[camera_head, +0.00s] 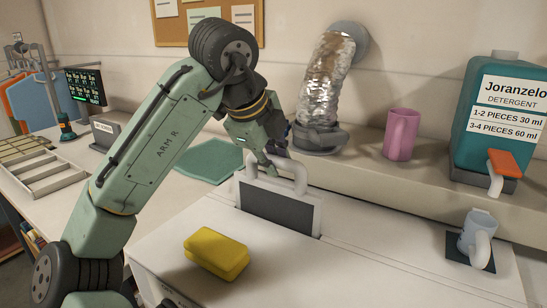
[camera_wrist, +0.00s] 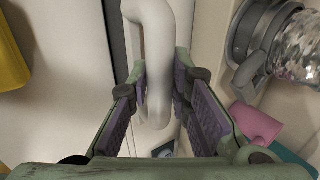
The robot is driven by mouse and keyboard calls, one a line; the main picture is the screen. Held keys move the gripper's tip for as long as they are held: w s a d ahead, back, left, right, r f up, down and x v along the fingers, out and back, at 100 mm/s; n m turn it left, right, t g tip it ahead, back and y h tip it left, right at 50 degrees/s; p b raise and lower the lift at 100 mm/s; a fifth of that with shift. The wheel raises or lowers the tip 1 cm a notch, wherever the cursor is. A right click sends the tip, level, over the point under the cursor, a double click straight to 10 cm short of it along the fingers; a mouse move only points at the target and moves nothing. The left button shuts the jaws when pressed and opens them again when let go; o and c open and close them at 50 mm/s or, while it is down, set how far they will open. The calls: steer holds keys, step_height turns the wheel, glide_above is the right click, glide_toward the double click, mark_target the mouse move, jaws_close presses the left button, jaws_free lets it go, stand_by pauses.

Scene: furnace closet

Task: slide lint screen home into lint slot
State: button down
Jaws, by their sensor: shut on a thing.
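The lint screen (camera_head: 275,209) is a pale frame with a dark grey mesh and a looped handle on top. It stands upright at the white dryer top, with much of its mesh showing above the surface. Its lower edge meets the top where the lint slot would be; the slot opening is hidden, so I cannot tell how deep the screen sits. My gripper (camera_head: 270,160) is at the left part of the handle, shut on it. In the wrist view the pale handle (camera_wrist: 155,60) runs between the purple-padded fingers of my gripper (camera_wrist: 160,105).
A yellow sponge (camera_head: 217,253) lies in front of the screen. A foil duct (camera_head: 326,80), pink mug (camera_head: 401,134) and teal detergent jug (camera_head: 495,125) stand behind on the ledge. A pale cup (camera_head: 476,236) sits at right. The dryer top right of the sponge is clear.

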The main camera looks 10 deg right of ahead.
mark_target(273, 193)
steer(key=shift+f+b, duration=1.9)
steer(key=shift+f, duration=2.1)
steer(key=c, duration=1.4)
jaws_free()
steer(key=shift+r, duration=0.15)
steer(key=p+v, duration=0.6)
steer(key=v, duration=0.2)
